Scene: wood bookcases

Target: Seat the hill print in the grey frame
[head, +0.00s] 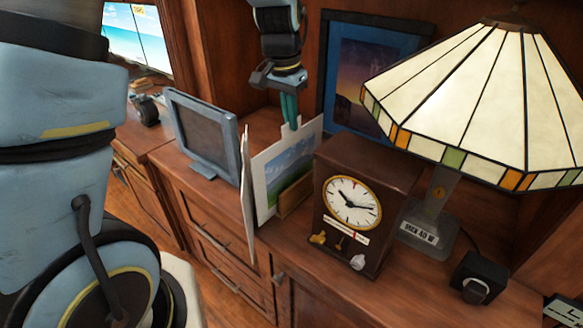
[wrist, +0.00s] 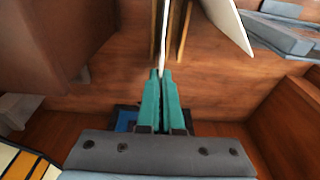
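The hill print (head: 283,172), white-bordered with blue sky and green ground, stands upright at a wooden holder (head: 296,196). In the wrist view the print (wrist: 163,35) is a thin white edge between two wooden rails. My gripper (head: 290,122) is above it, pointing down; its teal fingers (wrist: 161,76) are nearly together, with the print's top edge between their tips. The grey frame (head: 231,152) stands on the cabinet to the left, tilted back, with a dark empty-looking panel. Part of it shows in the wrist view (wrist: 283,35).
A second white card (head: 248,200) stands almost edge-on just left of the print, its face hidden. A brown clock (head: 344,235) stands close to the right. A stained-glass lamp (head: 480,95) and a blue-framed picture (head: 330,95) are nearby. Cabinet top between card and grey frame looks clear.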

